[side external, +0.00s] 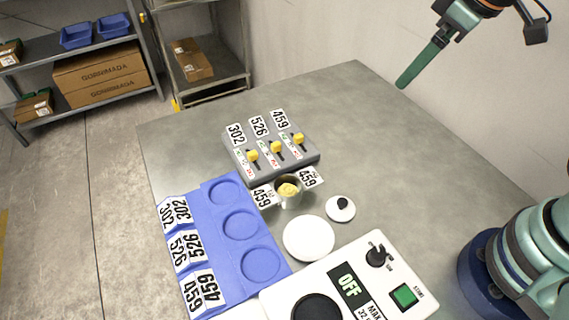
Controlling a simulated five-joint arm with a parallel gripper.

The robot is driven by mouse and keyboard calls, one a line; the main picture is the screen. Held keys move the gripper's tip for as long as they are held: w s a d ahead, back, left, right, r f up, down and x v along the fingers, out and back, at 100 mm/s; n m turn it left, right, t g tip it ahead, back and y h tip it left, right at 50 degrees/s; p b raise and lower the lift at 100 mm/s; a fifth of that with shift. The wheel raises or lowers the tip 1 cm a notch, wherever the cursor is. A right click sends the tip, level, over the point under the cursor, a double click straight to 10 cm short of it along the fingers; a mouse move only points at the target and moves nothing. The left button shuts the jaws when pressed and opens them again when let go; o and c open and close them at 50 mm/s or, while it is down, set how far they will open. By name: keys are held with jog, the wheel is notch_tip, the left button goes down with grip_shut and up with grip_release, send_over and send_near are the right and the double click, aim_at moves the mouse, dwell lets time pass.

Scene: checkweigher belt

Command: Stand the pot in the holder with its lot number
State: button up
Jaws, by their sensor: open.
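The pot (288,200) is a small metal cup with yellowish contents, upright on the table. Tags reading 459 show on its left and right. The blue holder (215,244) lies to its left with three round recesses, all empty. My gripper (402,84) is open and empty, high at the upper right, well away from the pot. Its green fingers point down and left, and they overlap in this view.
A grey block (272,164) with three yellow sliders, labelled 302, 526 and 459, stands behind the pot. A white disc (308,238) and a black-knobbed lid (340,208) are in front. A white machine (340,285) reading OFF fills the near edge. The table's far right is clear.

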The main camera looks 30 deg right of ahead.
jog(key=w+a+f+n+g, duration=0.3)
jog(key=w+a+n, duration=0.1)
jog(key=a+n, duration=0.6)
jog(key=n+g, duration=0.2)
jog(key=n, duration=0.6)
send_near(288, 188)
jog(key=shift+s+a+f+h, duration=0.1)
jog(key=shift+s+f+h, duration=0.1)
jog(key=shift+f, duration=0.25)
jog(key=shift+s+a+f+h, duration=0.1)
jog(key=shift+s+f, duration=0.05)
jog(key=shift+f, duration=0.35)
jog(key=shift+w+a+f, duration=0.1)
jog(key=shift+f, duration=1.4)
jog(key=shift+w+f, duration=0.1)
jog(key=shift+f, duration=1.45)
grip_shut()
jog(key=shift+r, duration=0.1)
